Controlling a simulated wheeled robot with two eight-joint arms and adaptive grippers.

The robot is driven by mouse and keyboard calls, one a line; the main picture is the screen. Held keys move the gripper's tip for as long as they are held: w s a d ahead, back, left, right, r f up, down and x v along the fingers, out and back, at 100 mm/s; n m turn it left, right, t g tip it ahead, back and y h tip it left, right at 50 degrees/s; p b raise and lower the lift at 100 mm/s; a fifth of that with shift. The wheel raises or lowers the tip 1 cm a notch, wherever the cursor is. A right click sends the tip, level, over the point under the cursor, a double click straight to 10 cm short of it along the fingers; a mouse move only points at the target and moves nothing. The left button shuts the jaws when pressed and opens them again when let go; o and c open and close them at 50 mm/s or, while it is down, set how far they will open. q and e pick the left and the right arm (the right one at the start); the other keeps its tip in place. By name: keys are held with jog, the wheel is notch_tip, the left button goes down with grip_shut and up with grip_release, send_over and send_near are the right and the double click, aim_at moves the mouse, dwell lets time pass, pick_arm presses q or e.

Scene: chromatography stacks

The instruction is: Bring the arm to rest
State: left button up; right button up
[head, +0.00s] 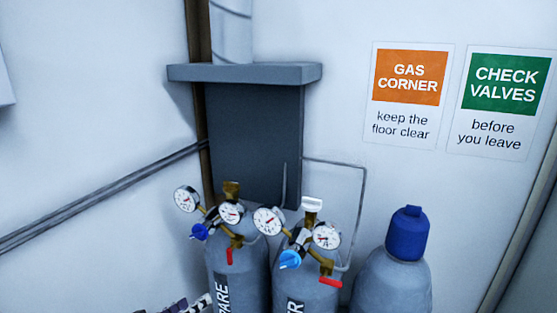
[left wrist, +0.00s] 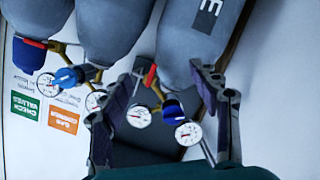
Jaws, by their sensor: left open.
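My left gripper (left wrist: 168,68) is open in the left wrist view, its two fingers spread with nothing held between them. Beyond the gap show a red lever (left wrist: 150,75), a dark blue knob (left wrist: 173,110) and gauges of the left gas cylinder. In the head view only a small part of the left gripper (head: 180,306) shows at the bottom edge, left of that grey cylinder (head: 225,265). I cannot tell its exact distance from the cylinder. My right gripper is in neither view.
A second cylinder (head: 318,298) with gauges and a light blue knob (head: 290,259) stands beside the first. A blue-capped cylinder (head: 385,285) stands right. A dark grey panel (head: 255,130) with a ledge is behind. Wall signs (head: 408,95) hang right.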

pick_arm(q)
jog(key=s+d+f+g+y+b, duration=0.1)
jog(key=s+f+g+y+b, duration=0.1)
jog(key=f, duration=0.4)
jog(key=s+d+f+m+g+y+b, duration=0.1)
jog(key=s+d+f+g+y+b, duration=0.1)
jog(key=s+f, duration=0.3)
jog(key=s+d+f+g+y+b, duration=0.1)
jog(key=s+f+g+y+b, duration=0.1)
jog(key=f, duration=0.7)
jog(key=shift+s+d+b, duration=0.2)
jog(key=shift+s+b, duration=0.45)
jog(key=shift+b, duration=0.45)
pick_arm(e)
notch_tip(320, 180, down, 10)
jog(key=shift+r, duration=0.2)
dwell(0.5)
